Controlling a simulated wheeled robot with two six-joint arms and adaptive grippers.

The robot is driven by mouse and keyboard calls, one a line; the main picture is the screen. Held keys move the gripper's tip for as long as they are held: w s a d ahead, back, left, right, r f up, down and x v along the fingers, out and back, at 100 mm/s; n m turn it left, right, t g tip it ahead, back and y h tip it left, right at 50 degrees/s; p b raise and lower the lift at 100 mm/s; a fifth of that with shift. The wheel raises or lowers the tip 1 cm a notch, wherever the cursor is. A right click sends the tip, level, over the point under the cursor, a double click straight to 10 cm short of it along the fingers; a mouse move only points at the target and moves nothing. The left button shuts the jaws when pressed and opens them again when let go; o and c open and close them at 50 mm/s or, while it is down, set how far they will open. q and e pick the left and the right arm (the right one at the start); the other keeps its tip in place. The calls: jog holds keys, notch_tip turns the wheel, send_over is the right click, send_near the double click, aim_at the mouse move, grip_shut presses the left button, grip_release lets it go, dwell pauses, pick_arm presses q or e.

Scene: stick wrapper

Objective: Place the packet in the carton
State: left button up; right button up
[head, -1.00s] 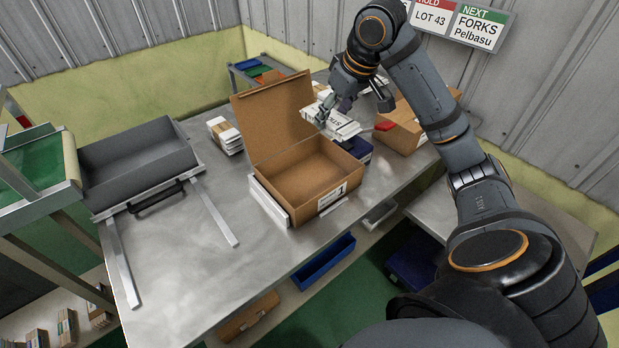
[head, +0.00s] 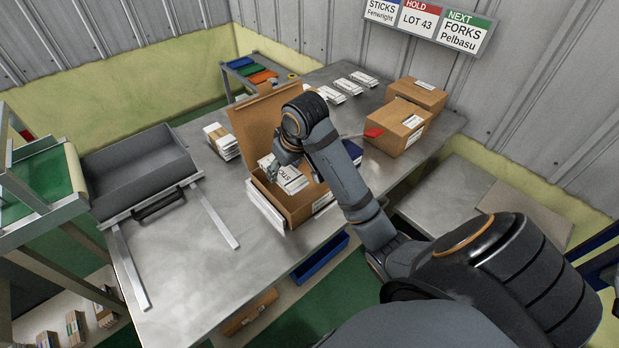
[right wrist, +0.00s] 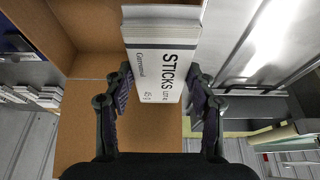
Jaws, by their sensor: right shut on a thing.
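The packet is a white block printed "STICKS". In the head view the packet (head: 291,180) is over the opening of the brown carton (head: 302,207). The carton's lid (head: 262,122) stands raised at the back. My right gripper (head: 279,168) is shut on the packet. In the right wrist view the packet (right wrist: 162,60) sits between the two fingers of the gripper (right wrist: 158,92), with brown cardboard of the carton (right wrist: 85,125) around and behind it. I cannot tell how deep the packet hangs. My left gripper is not in view.
A stack of white packets (head: 222,141) stands left of the carton. A grey tray (head: 137,165) sits farther left. Closed brown boxes (head: 396,126) and a red-ended tool (head: 373,132) are to the right. More packets (head: 345,87) lie at the back.

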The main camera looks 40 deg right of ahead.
aim_at(312, 184)
jog(key=d+f+b, duration=0.1)
jog(key=d+f, duration=0.1)
jog(key=d, duration=0.1)
jog(key=w+d+f+b, duration=0.1)
jog(key=d+f+b, duration=0.1)
jog(key=d, duration=0.1)
jog(key=d+f+b, duration=0.2)
jog(key=d+f, duration=0.1)
jog(key=shift+w, duration=0.35)
jog(key=shift+w+d+f, duration=0.2)
jog(key=shift+d+f, duration=0.3)
jog(key=shift+f, duration=0.15)
jog(key=f, duration=0.3)
jog(key=shift+d+f, duration=0.2)
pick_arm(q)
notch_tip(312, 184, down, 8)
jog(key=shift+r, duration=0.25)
pick_arm(e)
jog(key=o, duration=1.1)
jog(key=shift+o, duration=0.2)
